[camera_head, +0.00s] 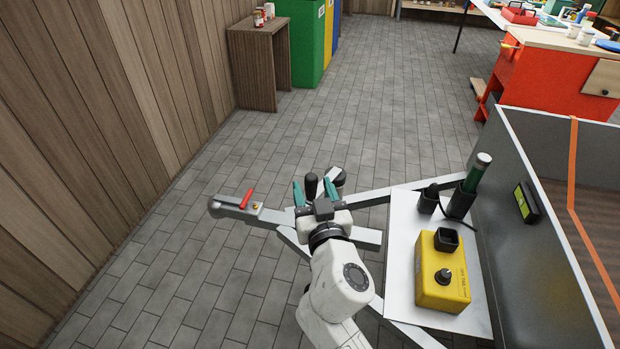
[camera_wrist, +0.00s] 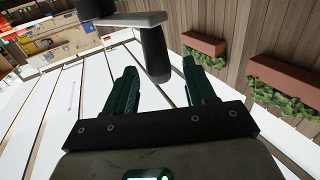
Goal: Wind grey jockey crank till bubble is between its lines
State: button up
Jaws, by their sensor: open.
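The crank's black handle (camera_head: 311,186) shows in the head view between the teal fingertips of my gripper (camera_head: 313,187). In the wrist view the handle (camera_wrist: 155,55) hangs from a flat grey crank arm (camera_wrist: 130,20), its free end between or just beyond the fingertips (camera_wrist: 160,67). My gripper is open, with a gap visible on both sides of the handle. A yellow-green level (camera_head: 523,203) in a dark housing is fixed to the trailer wall. Its bubble and lines are too small to read. My gripper hides much of the jockey post.
The grey drawbar (camera_head: 370,197) runs beneath my gripper to a coupling with a red lever (camera_head: 247,198). The trailer wall (camera_head: 530,260) stands further right. Floor to the left is clear.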

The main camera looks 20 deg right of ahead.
aim_at(313, 186)
jog(key=shift+w+d, duration=0.2)
jog(key=shift+w, duration=0.55)
jog(key=shift+w+d, duration=0.15)
jog(key=shift+w, duration=0.6)
grip_shut()
